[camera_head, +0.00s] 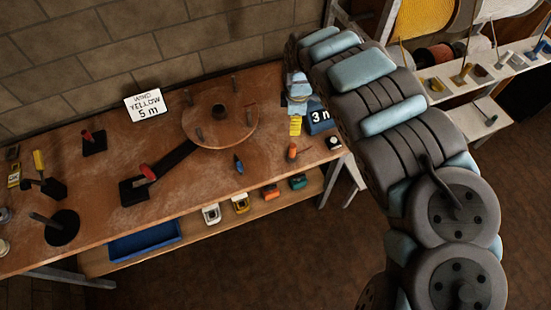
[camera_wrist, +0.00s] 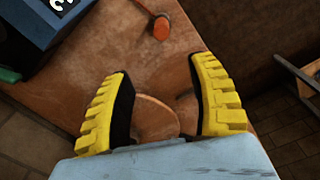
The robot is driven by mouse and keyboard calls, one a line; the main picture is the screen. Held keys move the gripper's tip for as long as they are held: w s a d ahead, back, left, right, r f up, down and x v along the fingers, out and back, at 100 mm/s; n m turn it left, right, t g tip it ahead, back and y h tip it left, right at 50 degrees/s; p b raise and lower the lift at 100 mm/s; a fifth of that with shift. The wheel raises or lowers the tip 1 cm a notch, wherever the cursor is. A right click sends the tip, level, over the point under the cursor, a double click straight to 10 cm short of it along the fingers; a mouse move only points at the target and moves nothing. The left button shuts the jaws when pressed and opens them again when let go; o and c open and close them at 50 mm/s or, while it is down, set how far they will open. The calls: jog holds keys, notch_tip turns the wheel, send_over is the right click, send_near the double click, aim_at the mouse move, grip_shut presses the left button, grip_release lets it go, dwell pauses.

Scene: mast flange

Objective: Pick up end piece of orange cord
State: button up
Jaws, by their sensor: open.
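A blue tray (camera_head: 145,241) sits on the shelf below. Spools and a white shelf stand at the right.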

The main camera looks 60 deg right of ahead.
jog(key=b, duration=0.2)
send_near(293, 150)
jog(key=shift+w+d, duration=0.3)
jog(key=shift+d, duration=0.1)
jog(key=shift+f, duration=3.55)
jog(key=shift+w+d+f, duration=0.1)
jog(key=shift+f, duration=0.95)
jog(key=shift+w+f, duration=0.15)
jog(key=shift+f, duration=0.95)
jog(key=shift+s+f, duration=0.1)
jog(key=shift+f, duration=0.3)
grip_shut()
